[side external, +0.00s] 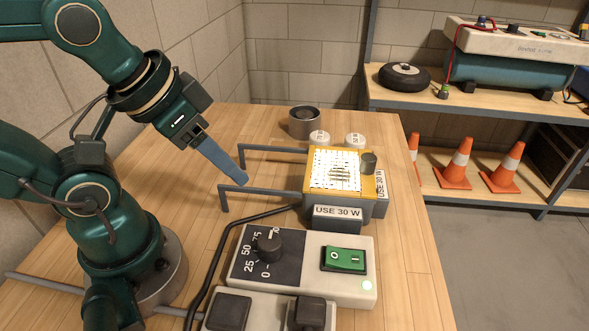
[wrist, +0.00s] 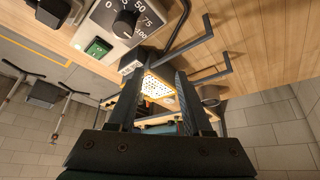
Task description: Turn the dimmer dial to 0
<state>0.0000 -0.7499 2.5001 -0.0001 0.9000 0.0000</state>
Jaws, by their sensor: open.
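The dimmer dial (side external: 269,246) is a round black knob on a dark scale panel of a light grey control box (side external: 312,277). The scale shows 0, 25, 50 and 75. A small white mark shows at its far edge, but I cannot tell its setting surely. The dial also shows at the top of the wrist view (wrist: 124,23). My gripper (side external: 240,181) is open and empty, above and beyond the dial, near the grey hooks. In the wrist view its fingers (wrist: 155,82) stand apart.
Two grey hooks (side external: 262,190) reach left from a yellow-topped unit (side external: 340,152) labelled USE 30 W. A black cord (side external: 212,258) runs left of the box.

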